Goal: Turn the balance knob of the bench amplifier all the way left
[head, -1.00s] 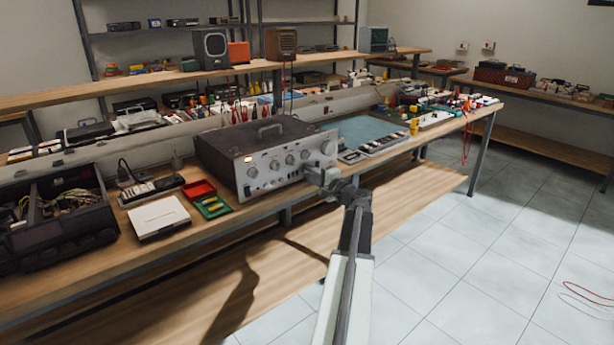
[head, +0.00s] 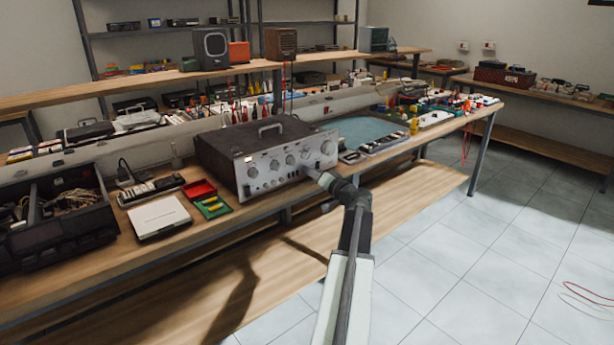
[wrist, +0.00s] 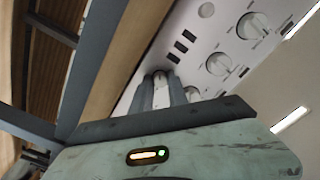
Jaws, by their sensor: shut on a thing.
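The bench amplifier (head: 262,150) is a dark box with a silver front panel and a row of round knobs, standing on the workbench. My gripper (head: 310,171) is at the lower right part of this panel. No label is readable, nor is the held knob's pointer.
Three dark slots or buttons (wrist: 181,47) lie near my fingers on the panel. On the bench, a red tray (head: 199,189) and a white box (head: 159,217) stand left of the amplifier. A blue mat (head: 368,130) lies to the right.

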